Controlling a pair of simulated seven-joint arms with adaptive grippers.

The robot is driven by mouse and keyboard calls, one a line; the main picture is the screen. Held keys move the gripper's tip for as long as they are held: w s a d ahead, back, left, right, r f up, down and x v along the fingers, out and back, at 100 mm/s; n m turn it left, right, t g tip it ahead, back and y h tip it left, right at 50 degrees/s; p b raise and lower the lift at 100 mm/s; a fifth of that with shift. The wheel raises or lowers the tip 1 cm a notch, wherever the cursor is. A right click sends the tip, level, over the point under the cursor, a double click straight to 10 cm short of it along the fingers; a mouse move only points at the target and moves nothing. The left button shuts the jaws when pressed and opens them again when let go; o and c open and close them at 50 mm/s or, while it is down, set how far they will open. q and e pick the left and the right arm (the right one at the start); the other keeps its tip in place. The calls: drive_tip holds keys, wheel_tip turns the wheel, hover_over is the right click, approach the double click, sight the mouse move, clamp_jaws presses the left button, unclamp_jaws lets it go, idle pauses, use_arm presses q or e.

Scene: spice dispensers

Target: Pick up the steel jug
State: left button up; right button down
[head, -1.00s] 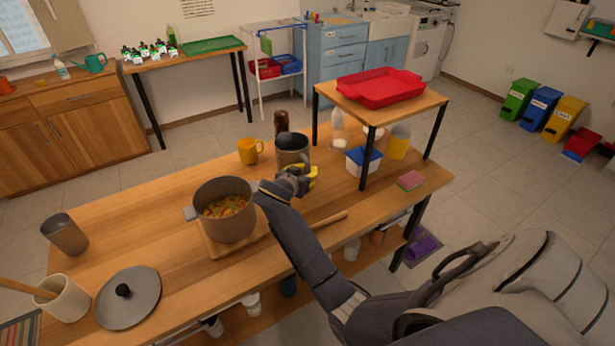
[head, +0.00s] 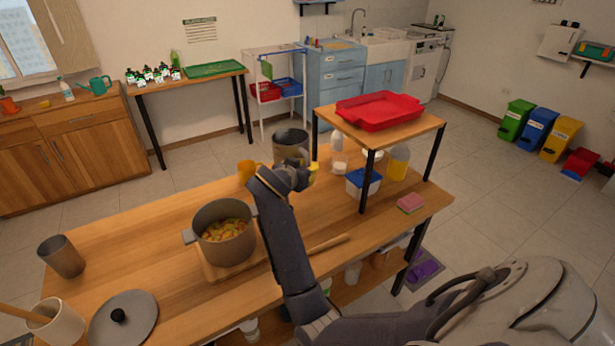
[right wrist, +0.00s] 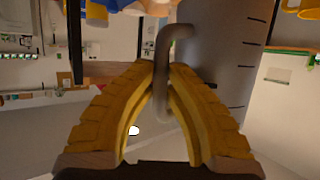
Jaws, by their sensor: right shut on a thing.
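The steel jug (head: 290,142) is a grey metal cylinder with an open top, held upright above the far side of the wooden table. My right gripper (head: 309,176) is at its near right side. In the right wrist view the yellow fingers of my right gripper (right wrist: 160,78) are closed around the bent handle of the steel jug (right wrist: 222,50), whose grey wall has measuring marks. The jug's lower part is partly hidden by my right arm in the head view. My left gripper is not in view.
A pot of vegetables (head: 224,232) stands left of my arm, and a yellow mug (head: 246,171) is behind it. A raised shelf with a red tray (head: 378,110) stands to the right. A lid (head: 123,318) and grey cup (head: 61,256) are at left.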

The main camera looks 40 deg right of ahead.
sight(307, 155)
drive_tip(key=shift+r, duration=3.25)
drive_tip(key=shift+w+a+r, duration=0.1)
drive_tip(key=shift+w, duration=0.25)
drive_tip(key=w+a+f+n+t+y, duration=0.2)
drive_tip(key=w+a+n+t+y, duration=0.1)
drive_tip(key=w+a+n+y, duration=1.6)
drive_tip(key=s+d+n+g+y, duration=0.2)
drive_tip(key=d+n+g+y, duration=0.1)
drive_tip(key=d, duration=1.3)
drive_tip(key=shift+s+d+r+n+y, duration=0.25)
drive_tip(key=shift+s+r+n+y, duration=0.1)
drive_tip(key=shift+n+y, duration=0.45)
